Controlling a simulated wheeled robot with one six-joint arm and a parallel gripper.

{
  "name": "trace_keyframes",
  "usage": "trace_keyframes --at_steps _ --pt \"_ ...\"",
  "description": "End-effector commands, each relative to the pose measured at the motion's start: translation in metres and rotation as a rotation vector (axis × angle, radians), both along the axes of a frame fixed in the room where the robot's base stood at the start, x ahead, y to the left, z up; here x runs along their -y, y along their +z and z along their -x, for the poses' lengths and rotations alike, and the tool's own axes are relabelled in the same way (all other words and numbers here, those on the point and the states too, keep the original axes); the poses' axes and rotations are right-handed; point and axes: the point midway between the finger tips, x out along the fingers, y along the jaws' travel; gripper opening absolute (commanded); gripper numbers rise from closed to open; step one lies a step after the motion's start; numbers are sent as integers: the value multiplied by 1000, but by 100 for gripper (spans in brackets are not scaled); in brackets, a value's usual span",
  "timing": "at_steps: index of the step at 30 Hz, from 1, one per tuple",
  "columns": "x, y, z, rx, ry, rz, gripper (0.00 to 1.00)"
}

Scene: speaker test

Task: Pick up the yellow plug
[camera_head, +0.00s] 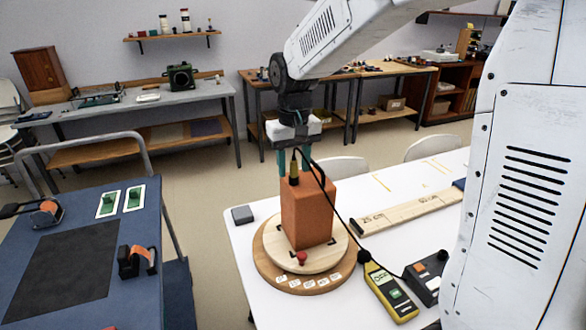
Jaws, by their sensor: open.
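The yellow plug (294,172) stands upright at the top of an orange-brown box (308,212). My gripper (293,164) points straight down over the box top, with one teal finger to the left of the plug and one to the right. The fingers are open, and the plug shows between them. I cannot tell whether either finger touches it. A black cable runs near the plug and down the right side of the box. The plug's lower end is hard to make out.
The box stands on a round wooden turntable (268,268) with number labels, on a white table (240,262). A yellow meter (390,292) and a dark device (428,277) lie at right. A wooden ruler (408,213) lies behind. A blue table (140,290) stands left, across a gap.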

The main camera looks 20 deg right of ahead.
Motion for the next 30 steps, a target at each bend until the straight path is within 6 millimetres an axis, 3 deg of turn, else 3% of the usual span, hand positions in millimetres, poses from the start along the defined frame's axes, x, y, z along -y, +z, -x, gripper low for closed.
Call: trace_keyframes --at_steps 4,8,9,21,30 --pt "0 0 0 0 0 0 40" --pt "0 0 0 0 0 0 4" --pt "0 0 0 1 0 0 0" --pt "0 5 0 2 0 0 0" --pt "1 39 1 4 -1 0 0"
